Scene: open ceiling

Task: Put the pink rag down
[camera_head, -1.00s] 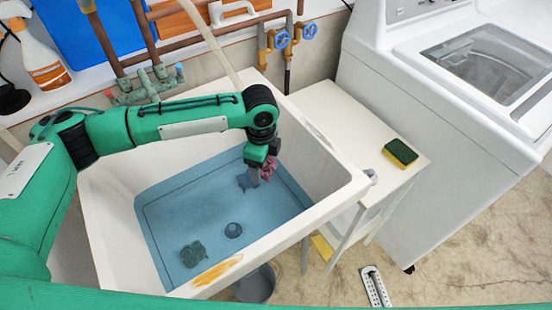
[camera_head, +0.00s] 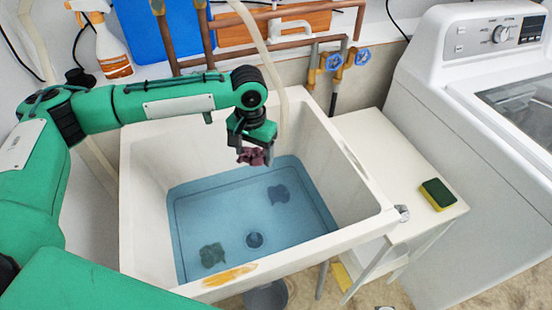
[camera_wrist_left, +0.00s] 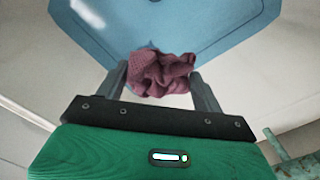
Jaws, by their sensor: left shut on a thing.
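The pink rag (camera_head: 252,156) is crumpled and hangs from my left gripper (camera_head: 256,150) above the water in the white sink (camera_head: 366,170). In the left wrist view the rag (camera_wrist_left: 160,74) sits between both fingers of the left gripper (camera_wrist_left: 160,80), which are shut on it. Blue water of the sink shows beyond it. The rag looks apart from the water. My right gripper is not in view.
Two dark rags (camera_head: 212,255) (camera_head: 279,194) lie in the blue water (camera_head: 200,215), near the drain (camera_head: 254,240). A white side table (camera_head: 385,150) holds a sponge (camera_head: 437,194) at right. A washing machine (camera_head: 440,100) stands beyond. A spray bottle (camera_head: 110,52) stands behind.

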